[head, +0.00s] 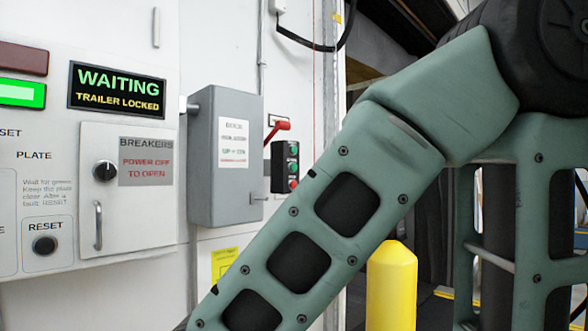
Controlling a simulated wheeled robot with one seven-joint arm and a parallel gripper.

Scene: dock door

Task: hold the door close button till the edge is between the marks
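A small black control box (285,167) is on the white wall, right of a grey cabinet. It carries two green buttons (293,149) and a red one (293,184) at the bottom. Their labels are too small to read, so I cannot tell which is door close. My green arm crosses the picture from upper right to bottom centre, close to the box's right side in the picture. My gripper is out of view. I cannot make out the door edge or its marks; my arm covers much of the opening on the right.
A control panel at left has a display (117,89) reading "WAITING TRAILER LOCKED", a lit green lamp (21,93), a RESET button (45,245) and a breaker door (128,215). The grey cabinet (222,190) with a red lever (277,129) juts out. A yellow bollard (391,280) stands right of centre.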

